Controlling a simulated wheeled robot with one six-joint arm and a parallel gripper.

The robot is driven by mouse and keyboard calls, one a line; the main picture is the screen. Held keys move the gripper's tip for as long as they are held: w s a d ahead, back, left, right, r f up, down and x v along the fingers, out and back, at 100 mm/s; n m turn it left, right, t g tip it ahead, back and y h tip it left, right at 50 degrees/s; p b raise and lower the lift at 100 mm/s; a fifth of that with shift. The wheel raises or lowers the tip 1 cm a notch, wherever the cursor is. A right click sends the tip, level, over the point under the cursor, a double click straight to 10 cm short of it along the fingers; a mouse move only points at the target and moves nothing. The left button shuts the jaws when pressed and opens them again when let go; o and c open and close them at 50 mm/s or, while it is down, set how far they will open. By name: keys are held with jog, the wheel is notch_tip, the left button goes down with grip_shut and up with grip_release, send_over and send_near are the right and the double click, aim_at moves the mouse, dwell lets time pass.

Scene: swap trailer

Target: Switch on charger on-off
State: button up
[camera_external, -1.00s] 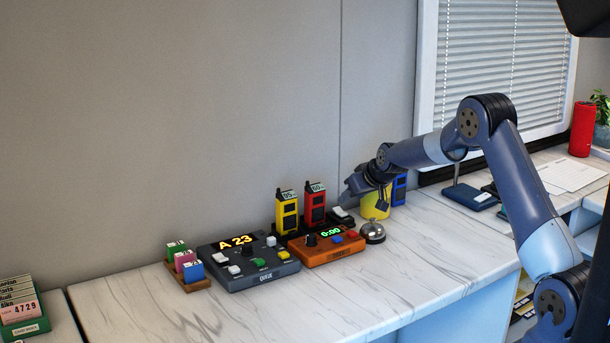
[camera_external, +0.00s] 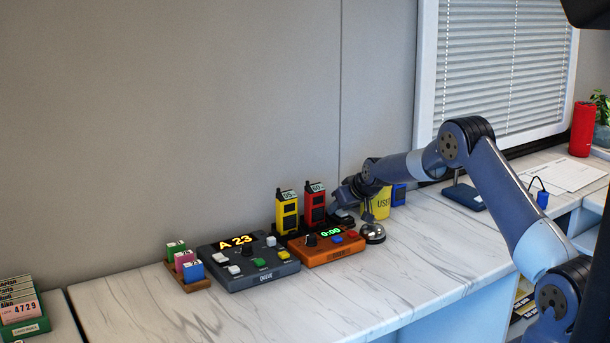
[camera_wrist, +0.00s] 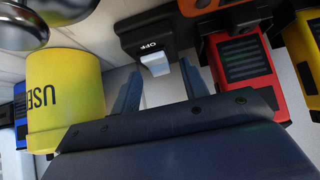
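A black charger switch box (camera_wrist: 138,32) with a white rocker (camera_wrist: 156,64) stands at the end of the row of radios. The word OFF shows upside down on the box beside the rocker. My gripper (camera_wrist: 159,72) has its two fingers apart, with nothing held, and the rocker lies just beyond the gap between the fingertips. I cannot tell whether a fingertip touches it. In the external view my gripper (camera_external: 344,200) is over the switch box (camera_external: 343,217) and hides most of it. The red radio (camera_external: 314,203) and yellow radio (camera_external: 287,212) stand upright beside it in the charger.
A yellow cup (camera_external: 378,203) stands close to the right of my gripper, with a silver bell (camera_external: 372,234) in front. An orange timer (camera_external: 326,252) and a grey queue box (camera_external: 259,280) are at left front. A wall is close behind. The front counter is clear.

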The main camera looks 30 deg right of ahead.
grip_shut()
jog(key=shift+w+r+g+p, duration=0.2)
jog(key=shift+g+p, duration=0.1)
jog(key=shift+p, duration=0.1)
jog(key=shift+g, duration=0.3)
jog(key=shift+o, duration=0.4)
grip_release()
jog(key=shift+f, duration=0.1)
jog(key=shift+s, duration=0.1)
jog(key=b+v, duration=0.1)
jog(key=v, duration=0.9)
jog(key=shift+s+r, duration=0.2)
jog(key=shift+r, duration=0.05)
